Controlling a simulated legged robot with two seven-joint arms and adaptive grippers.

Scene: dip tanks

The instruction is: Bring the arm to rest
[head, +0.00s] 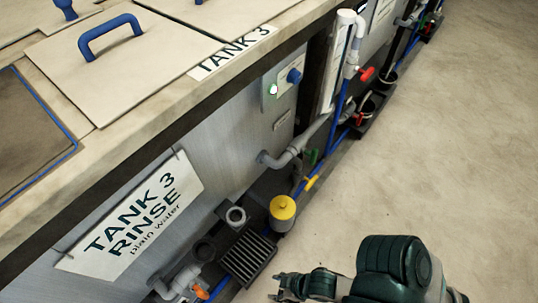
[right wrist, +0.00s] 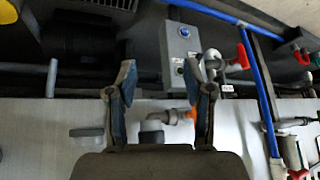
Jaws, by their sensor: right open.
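My right arm, dark green, comes in at the bottom right of the head view. Its gripper (head: 281,287) is low over the floor, to the right of the pump under tank 3. In the right wrist view the gripper (right wrist: 164,85) shows two fingers spread apart with blue inner pads. Nothing is between the fingers; grey pipe parts show behind them. My left gripper is in neither view.
The tank 3 rinse sign (head: 132,214) is on the tank's front. A lid with a blue handle (head: 109,36) lies on top. Below are a yellow-capped canister (head: 283,208), a black motor (head: 247,257) and a red-handled valve (head: 366,74). Bare floor (head: 450,160) lies to the right.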

